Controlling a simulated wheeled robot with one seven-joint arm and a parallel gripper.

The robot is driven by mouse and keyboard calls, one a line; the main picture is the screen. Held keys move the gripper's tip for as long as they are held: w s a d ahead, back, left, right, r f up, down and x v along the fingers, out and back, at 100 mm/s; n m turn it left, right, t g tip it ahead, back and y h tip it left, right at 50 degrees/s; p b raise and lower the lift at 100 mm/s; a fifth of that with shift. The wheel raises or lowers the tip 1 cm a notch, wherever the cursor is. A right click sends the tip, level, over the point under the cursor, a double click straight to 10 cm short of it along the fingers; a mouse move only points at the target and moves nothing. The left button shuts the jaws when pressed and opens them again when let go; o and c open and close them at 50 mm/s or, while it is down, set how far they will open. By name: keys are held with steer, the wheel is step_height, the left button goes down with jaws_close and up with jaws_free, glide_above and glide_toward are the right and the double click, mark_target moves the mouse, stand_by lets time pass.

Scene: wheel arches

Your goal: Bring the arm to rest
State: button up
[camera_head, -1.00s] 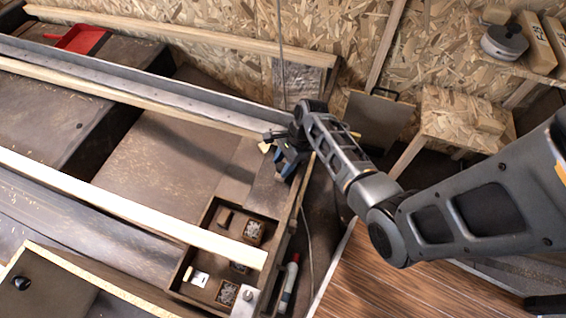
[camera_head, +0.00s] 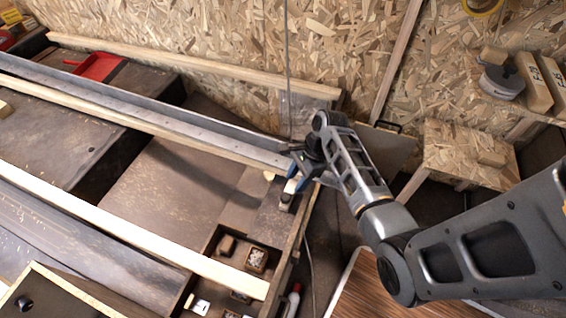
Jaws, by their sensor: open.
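My arm reaches in from the lower right of the head view, with its elbow bent near the lower middle. My gripper (camera_head: 293,170) is at the arm's far end, at the right end of a long grey metal rail on the workbench. The gripper is open. The arm's links hide part of the bench's right edge.
The metal rail (camera_head: 130,103) and wooden strips (camera_head: 120,228) cross the workbench. A divided box (camera_head: 214,240) of small parts lies at the front. A red dustpan (camera_head: 97,66) is at the back left. A chipboard wall stands behind, and a chipboard stool (camera_head: 465,150) is at right.

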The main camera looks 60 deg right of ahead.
steer(key=s+a+r+n+t+h+p, duration=0.4)
steer(key=s+a+r+n+h+p, duration=0.15)
steer(key=s+a+n, duration=0.7)
steer(key=s+a+r+n+t+p, duration=0.1)
steer(key=s+a+r+n+t, duration=0.2)
steer(key=r, duration=0.8)
steer(key=s+a+r+n+t+y+p, duration=0.1)
steer(key=r+n, duration=0.4)
steer(key=r, duration=0.7)
steer(key=s+a+r+n+t+y+p, duration=0.1)
steer(key=s+a+r+n+t, duration=0.3)
steer(key=r, duration=0.7)
steer(key=shift+s+a+r+t+p, duration=0.25)
steer(key=shift+s+a+t+p, duration=0.05)
steer(key=shift+s+a+p, duration=0.1)
steer(key=shift+o, duration=0.5)
steer(key=shift+w, duration=0.1)
